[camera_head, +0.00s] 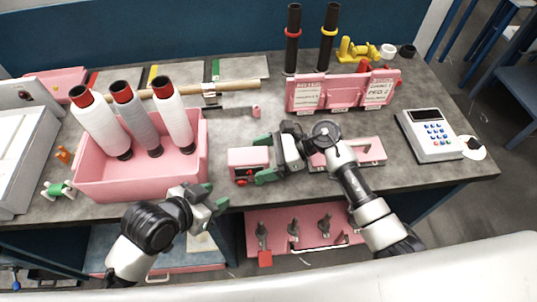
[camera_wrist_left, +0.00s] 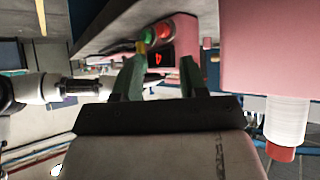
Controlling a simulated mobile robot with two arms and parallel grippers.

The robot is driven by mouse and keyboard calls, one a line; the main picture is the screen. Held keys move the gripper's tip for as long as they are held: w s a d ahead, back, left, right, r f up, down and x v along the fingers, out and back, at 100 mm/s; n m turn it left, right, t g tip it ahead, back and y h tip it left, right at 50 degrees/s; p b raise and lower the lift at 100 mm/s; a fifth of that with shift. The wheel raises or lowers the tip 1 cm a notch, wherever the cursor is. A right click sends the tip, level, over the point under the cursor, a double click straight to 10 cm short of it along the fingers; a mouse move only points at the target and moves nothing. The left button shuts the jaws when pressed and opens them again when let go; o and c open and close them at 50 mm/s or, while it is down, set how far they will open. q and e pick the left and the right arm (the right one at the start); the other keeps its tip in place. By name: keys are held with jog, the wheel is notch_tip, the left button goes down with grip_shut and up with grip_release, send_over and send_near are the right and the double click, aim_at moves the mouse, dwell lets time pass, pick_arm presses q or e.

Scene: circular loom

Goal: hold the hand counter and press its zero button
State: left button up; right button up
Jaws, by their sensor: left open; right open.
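The hand counter is a small pink box (camera_head: 246,157) near the table's front edge, with a dark panel and red marks on its front. My right gripper (camera_head: 263,160) is open, its green fingertips at the counter's right side, one behind and one in front; contact cannot be told. My left gripper (camera_head: 215,198) is open and empty, in front and to the left of the counter. In the left wrist view, the dark display (camera_wrist_left: 160,58) with a red figure shows beyond the left fingertips (camera_wrist_left: 160,70).
A pink crate (camera_head: 140,185) with several thread cones stands left of the counter; it also shows in the left wrist view (camera_wrist_left: 265,45). A pink fixture (camera_head: 368,150) lies right of my right gripper. A pink rack (camera_head: 340,92) stands behind, a keypad device (camera_head: 430,136) at right.

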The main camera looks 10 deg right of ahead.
jog(key=c, duration=1.1)
pick_arm(q)
jog(key=shift+c, duration=0.9)
pick_arm(e)
jog(key=shift+c, duration=0.4)
pick_arm(q)
jog(key=shift+d+r+m+g, duration=0.3)
jog(key=shift+d+r+m, duration=0.15)
jog(key=shift+m, duration=0.45)
jog(key=c, duration=0.5)
jog(key=shift+d+r+m+y, duration=0.3)
jog(key=shift+m+y, duration=0.1)
jog(key=shift+m, duration=0.4)
grip_shut()
jog(key=shift+s+r+m+g+y, duration=0.15)
jog(key=shift+m+y, duration=0.2)
jog(key=shift+m, duration=0.4)
jog(key=shift+s+r+m+g+y, duration=0.1)
jog(key=shift+r+m+g+y, duration=0.15)
jog(key=shift+m, duration=0.45)
jog(key=shift+s+r+m+g+y, duration=0.1)
jog(key=shift+m+y, duration=0.3)
jog(key=shift+m, duration=0.35)
